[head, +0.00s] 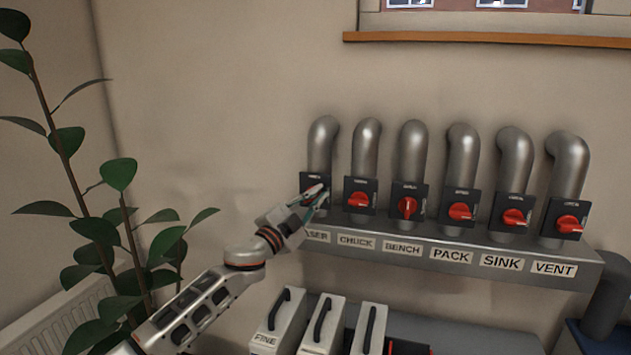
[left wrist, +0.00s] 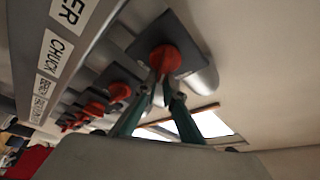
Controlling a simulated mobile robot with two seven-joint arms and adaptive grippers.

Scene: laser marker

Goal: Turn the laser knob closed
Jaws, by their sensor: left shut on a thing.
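The laser knob is the red knob on the leftmost black plate (head: 316,178), above the partly hidden label that reads "SER". My left gripper (head: 317,196) is at this knob and covers most of it in the head view. In the left wrist view the red laser knob (left wrist: 165,58) sits on its dark plate, and the fingertips of my left gripper (left wrist: 161,88) are shut on its near end. The exact angle of the knob is partly hidden by the fingers. My right gripper is not in view.
To the right are more red knobs, such as the chuck knob (head: 359,200) and the bench knob (head: 407,206), on a grey labelled manifold (head: 450,252). Handled canisters (head: 322,325) stand below. A plant (head: 95,230) is at left.

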